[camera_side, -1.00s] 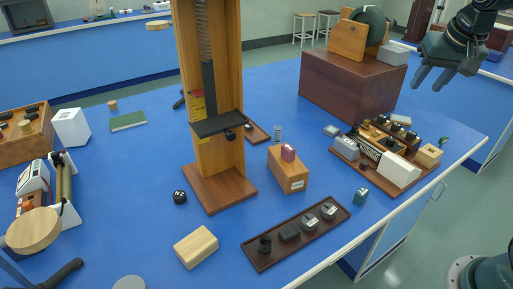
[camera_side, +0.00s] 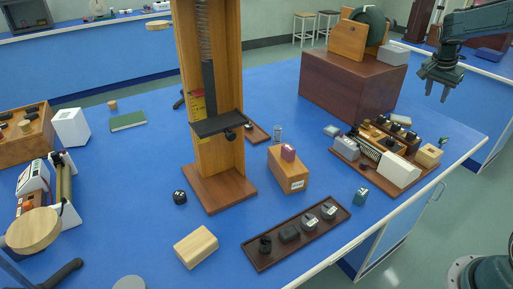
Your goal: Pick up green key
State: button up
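A small green object (camera_side: 443,141), likely the green key, is at the right end of the blue bench, just behind the cream block on the brown instrument board. It is too small to make out its exact shape. My gripper (camera_side: 437,92) hangs in the air at the upper right, fingers pointing down, above and slightly left of the green object in the picture. It is well apart from it. The fingers look spread, with nothing between them.
The brown instrument board (camera_side: 340,150) with several parts lies left of the green object. A large brown box (camera_side: 340,85) carrying a wooden device stands behind. A tall wooden stand (camera_side: 221,180) and a dark tray (camera_side: 264,262) are further left. The bench edge is close on the right.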

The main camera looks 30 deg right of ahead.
aim_at(445, 137)
jog(key=s+d+f+m+g, duration=0.1)
jog(key=s+d+f+m, duration=0.2)
jog(key=d+f, duration=0.5)
jog(key=shift+d, duration=0.6)
jog(key=shift+f, duration=0.15)
jog(key=shift+x, duration=4.15)
jog(key=shift+s, duration=0.2)
jog(key=shift+x, duration=2.6)
jog(key=shift+s, duration=0.1)
grip_shut()
